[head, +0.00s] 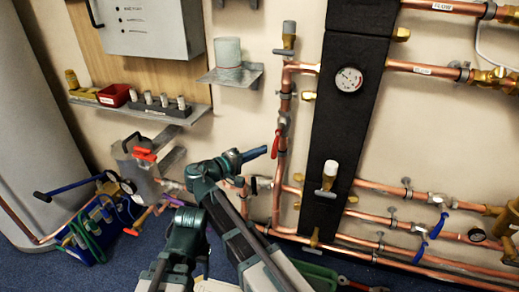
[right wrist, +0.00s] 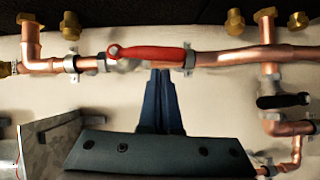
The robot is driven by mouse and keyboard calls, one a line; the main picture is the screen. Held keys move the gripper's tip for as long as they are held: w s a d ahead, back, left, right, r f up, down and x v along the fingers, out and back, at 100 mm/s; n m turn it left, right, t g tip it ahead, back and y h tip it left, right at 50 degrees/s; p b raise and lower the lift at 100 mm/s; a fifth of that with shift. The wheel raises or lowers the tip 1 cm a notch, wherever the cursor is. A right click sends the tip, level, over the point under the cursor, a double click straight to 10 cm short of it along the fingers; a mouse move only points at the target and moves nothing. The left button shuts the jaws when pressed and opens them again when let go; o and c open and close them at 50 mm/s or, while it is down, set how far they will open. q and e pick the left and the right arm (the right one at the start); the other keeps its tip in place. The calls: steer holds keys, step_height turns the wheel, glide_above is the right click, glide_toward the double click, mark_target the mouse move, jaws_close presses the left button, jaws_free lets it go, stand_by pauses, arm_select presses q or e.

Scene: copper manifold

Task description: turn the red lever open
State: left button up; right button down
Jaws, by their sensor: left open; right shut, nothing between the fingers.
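The red lever (head: 276,143) is on a valve in the vertical copper pipe left of the black panel. In the right wrist view the lever (right wrist: 152,53) lies along the pipe, its pivot at the left end. My right gripper (head: 262,151) is shut and empty, its blue fingers pointing at the lever from the left. In the right wrist view its fingertips (right wrist: 161,72) are right by the lever's long edge; I cannot tell whether they touch. My left gripper (head: 176,201) is open, low and further left, well away from the lever, and only partly visible.
A black handle (head: 253,186) sits on a pipe below. The black panel (head: 345,120) with a gauge (head: 349,79) stands to the right. A shelf with a red bin (head: 115,95) and a small shelf with a grey cylinder (head: 228,52) are on the left wall.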

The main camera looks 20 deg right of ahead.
arm_select(q)
steer(key=shift+w+d, duration=0.15)
steer(key=shift+d, duration=0.25)
arm_select(e)
steer(key=shift+s+d, duration=0.15)
steer(key=shift+d, duration=0.2)
arm_select(q)
steer(key=shift+f+b, duration=0.3)
steer(key=shift+f, duration=0.05)
arm_select(e)
steer(key=shift+s+d+f, duration=0.3)
steer(key=shift+s+d, duration=0.15)
steer(key=shift+d, duration=0.3)
arm_select(q)
steer(key=shift+a, duration=0.1)
